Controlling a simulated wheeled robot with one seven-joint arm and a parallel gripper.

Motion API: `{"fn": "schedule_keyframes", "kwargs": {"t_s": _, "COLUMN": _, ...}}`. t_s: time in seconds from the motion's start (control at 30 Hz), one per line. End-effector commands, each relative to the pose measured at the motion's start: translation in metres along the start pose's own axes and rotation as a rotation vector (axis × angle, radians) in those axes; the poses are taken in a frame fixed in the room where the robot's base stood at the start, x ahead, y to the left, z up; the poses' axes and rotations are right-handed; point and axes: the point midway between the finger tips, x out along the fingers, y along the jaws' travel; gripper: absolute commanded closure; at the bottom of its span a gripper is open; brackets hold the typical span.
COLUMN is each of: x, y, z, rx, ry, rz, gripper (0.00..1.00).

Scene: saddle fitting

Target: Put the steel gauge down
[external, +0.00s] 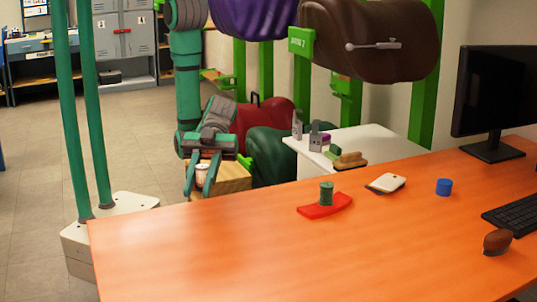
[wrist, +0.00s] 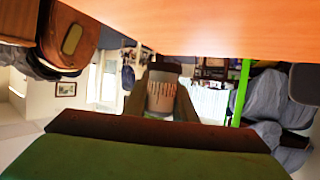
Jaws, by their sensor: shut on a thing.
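My gripper (external: 203,172) is shut on a pale jar-like thing (external: 202,174), beyond the far left edge of the orange table (external: 230,250).
A green spool-like thing (external: 326,193) stands on a red piece (external: 325,208) on the table. A pale pad (external: 387,182), blue cylinder (external: 444,187), brown brush (external: 497,241), keyboard and monitor are farther right. The table's left part is clear. A white cabinet stands behind.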

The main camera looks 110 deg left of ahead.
Motion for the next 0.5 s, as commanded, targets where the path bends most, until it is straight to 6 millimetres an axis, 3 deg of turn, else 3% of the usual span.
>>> {"fn": "schedule_keyframes", "kwargs": {"t_s": 0.1, "x": 0.001, "y": -0.041, "z": -0.003, "rx": -0.03, "ry": 0.004, "rz": -0.078, "gripper": 1.0}}
{"fn": "schedule_keyframes", "kwargs": {"t_s": 0.2, "x": 0.0, "y": -0.062, "z": -0.004, "rx": -0.047, "ry": 0.005, "rz": -0.119, "gripper": 1.0}}
{"fn": "schedule_keyframes", "kwargs": {"t_s": 0.37, "x": 0.005, "y": -0.08, "z": -0.004, "rx": -0.057, "ry": 0.006, "rz": -0.147, "gripper": 1.0}}
{"fn": "schedule_keyframes", "kwargs": {"t_s": 0.5, "x": 0.028, "y": -0.092, "z": -0.003, "rx": -0.058, "ry": 0.005, "rz": -0.149, "gripper": 1.0}}
